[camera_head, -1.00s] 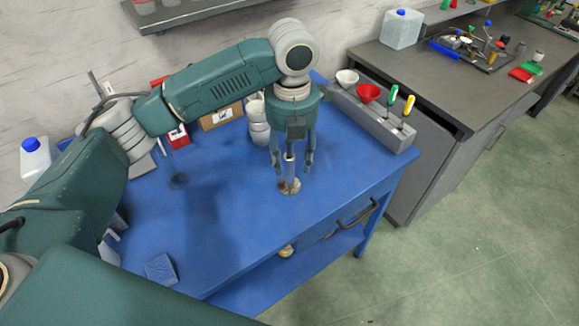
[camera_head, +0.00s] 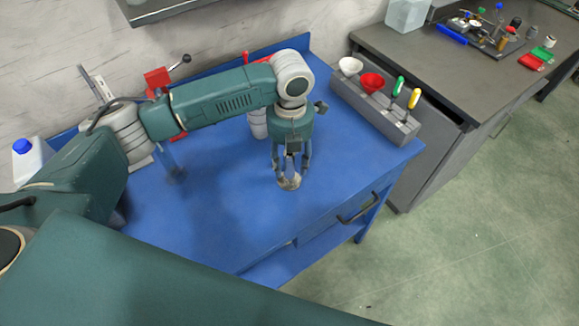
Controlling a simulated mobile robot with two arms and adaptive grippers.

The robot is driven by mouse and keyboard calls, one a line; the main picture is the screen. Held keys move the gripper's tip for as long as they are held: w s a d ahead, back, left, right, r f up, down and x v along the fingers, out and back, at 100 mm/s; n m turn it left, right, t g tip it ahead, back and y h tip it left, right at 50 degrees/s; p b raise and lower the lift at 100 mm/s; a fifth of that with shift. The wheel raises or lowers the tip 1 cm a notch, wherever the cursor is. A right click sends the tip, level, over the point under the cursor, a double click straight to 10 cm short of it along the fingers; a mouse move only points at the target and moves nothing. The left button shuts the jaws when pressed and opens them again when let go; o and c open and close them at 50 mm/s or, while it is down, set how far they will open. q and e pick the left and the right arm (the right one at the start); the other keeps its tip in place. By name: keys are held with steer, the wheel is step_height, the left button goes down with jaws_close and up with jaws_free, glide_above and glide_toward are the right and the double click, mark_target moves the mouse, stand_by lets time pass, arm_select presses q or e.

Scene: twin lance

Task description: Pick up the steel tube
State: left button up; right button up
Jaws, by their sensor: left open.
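Most of the tube is hidden by my left gripper (camera_head: 290,167). That gripper points down over the tube with its fingers spread, one on each side of it. The fingers are open, and I cannot tell whether either one touches the tube. My right gripper is not in view.
A grey holder (camera_head: 385,120) with a white cup, a red funnel (camera_head: 372,82) and two screwdrivers stands at the bench's back right. A white jug (camera_head: 30,160) is at the far left. The bench's front and right are clear.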

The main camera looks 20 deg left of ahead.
arm_select(q)
steer(key=shift+s+f, duration=0.2)
steer(key=shift+f, duration=0.75)
steer(key=shift+w+f, duration=0.15)
steer(key=shift+f, duration=0.15)
jaws_close()
